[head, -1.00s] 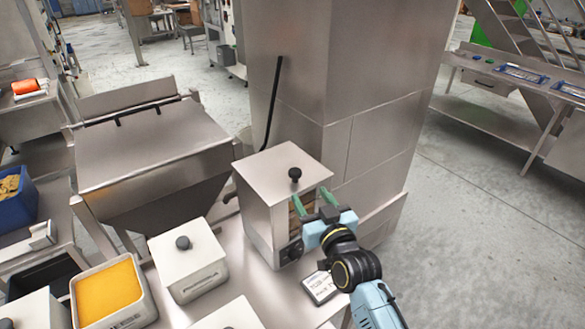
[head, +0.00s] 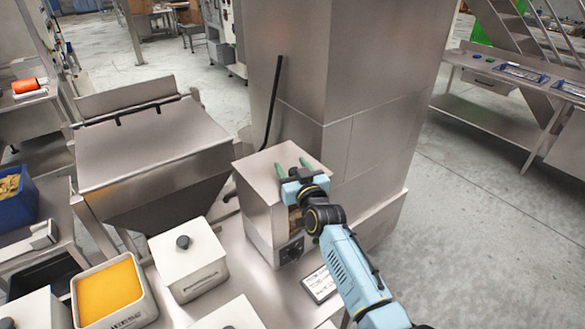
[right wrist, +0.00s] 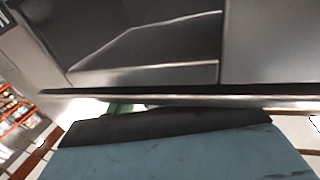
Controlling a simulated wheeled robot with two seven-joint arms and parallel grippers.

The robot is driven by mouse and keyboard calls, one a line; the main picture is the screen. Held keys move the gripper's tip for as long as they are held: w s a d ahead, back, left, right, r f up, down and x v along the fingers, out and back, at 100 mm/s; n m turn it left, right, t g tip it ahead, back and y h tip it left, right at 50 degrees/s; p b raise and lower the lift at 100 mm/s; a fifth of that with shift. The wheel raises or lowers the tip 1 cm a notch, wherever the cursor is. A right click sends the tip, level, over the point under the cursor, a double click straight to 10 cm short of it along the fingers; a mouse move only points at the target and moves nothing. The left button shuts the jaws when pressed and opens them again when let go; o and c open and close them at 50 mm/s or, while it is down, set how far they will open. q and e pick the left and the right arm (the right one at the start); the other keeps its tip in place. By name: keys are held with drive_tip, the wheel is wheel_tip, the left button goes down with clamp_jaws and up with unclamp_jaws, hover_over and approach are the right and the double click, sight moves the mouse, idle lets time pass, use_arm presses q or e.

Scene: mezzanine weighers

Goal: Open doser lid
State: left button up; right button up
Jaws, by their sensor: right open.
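The doser (head: 262,205) is a steel box on the bench beside the large steel column. Its flat lid (head: 257,172) looks closed. My right gripper (head: 291,166) is over the right part of the lid, with its two green fingers apart and pointing away across the lid. The black lid knob is hidden or merges with the dark part of the gripper, so I cannot tell whether the fingers touch it. In the right wrist view the gripper's blue body fills the bottom, below a steel edge. My left gripper is not in view.
A white lidded box (head: 190,275) with a black knob and a bin of yellow material (head: 150,308) stand at left. A big steel hopper (head: 155,150) is behind them. The column (head: 375,100) stands close behind the doser. A small white-faced plate (head: 320,284) lies in front.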

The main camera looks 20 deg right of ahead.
clamp_jaws()
idle(0.4)
drive_tip(key=shift+w, duration=0.1)
